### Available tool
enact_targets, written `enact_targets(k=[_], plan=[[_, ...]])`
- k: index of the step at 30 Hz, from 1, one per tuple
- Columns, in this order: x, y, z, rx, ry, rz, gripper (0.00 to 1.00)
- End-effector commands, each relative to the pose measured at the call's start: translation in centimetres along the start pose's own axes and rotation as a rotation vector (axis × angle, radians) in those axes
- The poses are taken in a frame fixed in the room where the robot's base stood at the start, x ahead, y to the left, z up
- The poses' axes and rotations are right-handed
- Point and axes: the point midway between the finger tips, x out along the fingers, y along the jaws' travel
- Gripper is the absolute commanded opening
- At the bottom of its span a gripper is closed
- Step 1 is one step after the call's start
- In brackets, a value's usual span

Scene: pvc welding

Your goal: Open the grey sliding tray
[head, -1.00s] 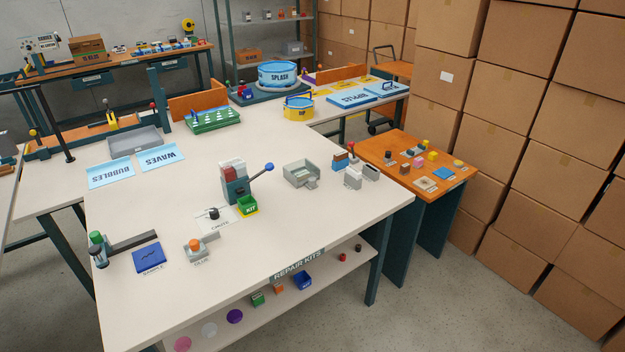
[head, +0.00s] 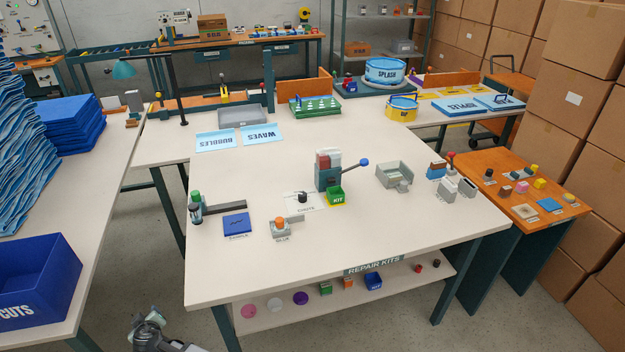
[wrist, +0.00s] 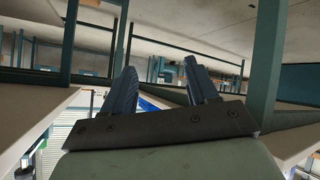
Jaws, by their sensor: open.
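In the head view, a shallow grey open box (head: 393,172) with a small block at its front sits on the right part of the white table. A wider grey tray (head: 242,117) lies further back, behind the blue cards. I cannot tell for sure which of the two is the sliding tray. In the wrist view, my gripper (wrist: 160,70) is open, with nothing between its two dark fingers. It points past table legs and table undersides. In the head view, part of my arm shows low at the bottom left, away from both grey things.
The white table (head: 265,257) has a lower shelf of small parts. A green and grey lever press (head: 328,172) stands left of the grey box. A side table at left holds a blue bin (head: 35,280). An orange table (head: 530,190) stands at right. Floor between the tables is clear.

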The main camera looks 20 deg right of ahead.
Motion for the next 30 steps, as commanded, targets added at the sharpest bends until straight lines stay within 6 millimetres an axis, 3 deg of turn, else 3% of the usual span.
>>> enact_targets(k=[1, 3, 8, 14, 26, 30], plan=[[0.0, -0.5, -2.4, 0.004, 0.034, -0.002, 0.58], [-0.2, -0.8, -5.0, 0.008, 0.068, -0.003, 0.58], [-0.5, -0.6, -9.9, 0.018, 0.113, -0.004, 0.58], [-0.3, 1.2, -14.9, 0.020, 0.112, -0.012, 0.58], [-0.4, 8.2, -26.0, -0.009, 0.069, -0.150, 0.58], [-0.8, 13.2, -28.1, 0.048, 0.059, -0.216, 0.58]])
